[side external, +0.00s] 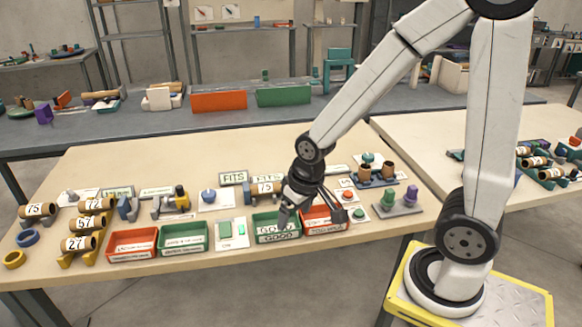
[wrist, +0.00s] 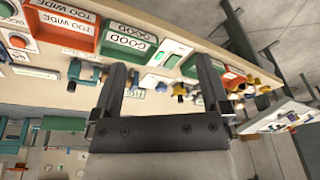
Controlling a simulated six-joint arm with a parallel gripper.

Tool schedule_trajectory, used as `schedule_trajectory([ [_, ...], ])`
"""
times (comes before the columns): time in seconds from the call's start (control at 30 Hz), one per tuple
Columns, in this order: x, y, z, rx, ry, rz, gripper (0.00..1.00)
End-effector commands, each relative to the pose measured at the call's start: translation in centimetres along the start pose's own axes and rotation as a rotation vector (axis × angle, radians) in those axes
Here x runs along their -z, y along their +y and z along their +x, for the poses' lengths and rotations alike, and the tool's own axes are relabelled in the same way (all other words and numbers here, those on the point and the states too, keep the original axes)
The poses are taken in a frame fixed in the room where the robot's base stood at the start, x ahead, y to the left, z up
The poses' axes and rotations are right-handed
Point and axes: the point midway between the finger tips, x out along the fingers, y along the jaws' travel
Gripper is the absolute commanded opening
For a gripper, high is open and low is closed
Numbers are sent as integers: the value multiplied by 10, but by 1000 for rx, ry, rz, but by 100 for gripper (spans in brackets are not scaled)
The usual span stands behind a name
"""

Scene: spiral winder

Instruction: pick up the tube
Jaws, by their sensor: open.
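Several brown cardboard tubes with number labels are in the side view. One marked 75 (side external: 265,188) lies across a blue-grey holder by the FITS sign, behind and left of my gripper. Tubes marked 72 (side external: 93,205), 57 (side external: 87,222) and 27 (side external: 78,244) lie on a yellow stepped rack at the left. Another marked 75 (side external: 37,211) lies at the far left. I cannot tell which one is meant. My gripper (side external: 311,214) is above the GOOD and red bins, apart from the tubes. In the wrist view my gripper (wrist: 161,66) is open, with nothing held between its fingers.
A green GOOD bin (side external: 276,238) and a red bin (side external: 325,227) are under my gripper. Another red bin (side external: 132,255) and green bin (side external: 184,249) stand left along the front edge. A fixture with a yellow part (side external: 181,196) and a blue knob (side external: 208,194) stand behind.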

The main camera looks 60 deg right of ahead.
Motion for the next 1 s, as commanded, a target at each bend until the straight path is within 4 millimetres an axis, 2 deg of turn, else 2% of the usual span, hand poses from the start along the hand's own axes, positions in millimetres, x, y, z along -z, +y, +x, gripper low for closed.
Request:
schedule_trajectory([
  [0.23,58,19,17,12,-35,394,96],
  [0.47,116,48,40,34,-73,823,96],
  [0.7,166,88,70,65,-121,1261,96],
  [1.0,212,148,112,117,-203,1791,96],
])
